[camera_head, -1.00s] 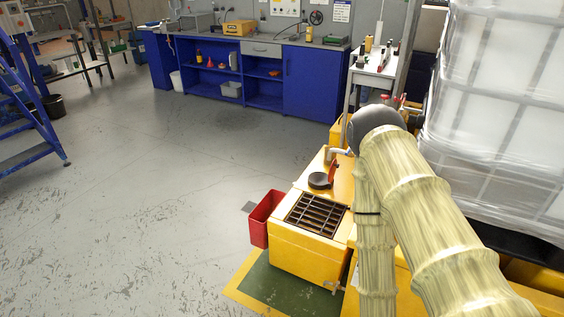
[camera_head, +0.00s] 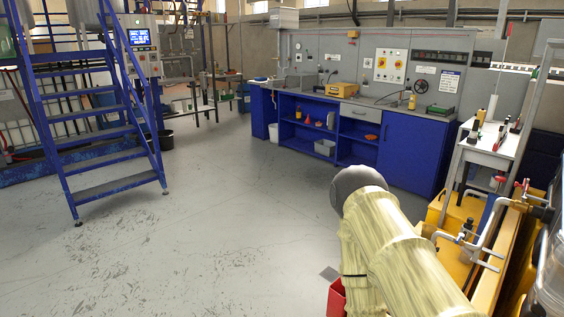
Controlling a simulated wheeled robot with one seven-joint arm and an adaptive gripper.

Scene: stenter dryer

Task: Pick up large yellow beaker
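I cannot pick out a large yellow beaker for certain. A small yellow container (camera_head: 412,102) stands on the blue workbench's top, towards its right end. Another small yellow item (camera_head: 481,116) stands on the white table at the right. Both are too small to tell whether either is a beaker. My arm, in a pale yellow sleeve with a dark rounded joint, crosses the lower right of the view. My gripper is not in view, so its opening and any contents are hidden.
The blue workbench (camera_head: 405,153) stands at the back, with a yellow case (camera_head: 341,89) on it. Blue stairs (camera_head: 105,130) stand at left. The white table (camera_head: 490,142) and yellow equipment with pipes (camera_head: 455,213) are at right. The grey floor (camera_head: 220,220) is clear in the middle.

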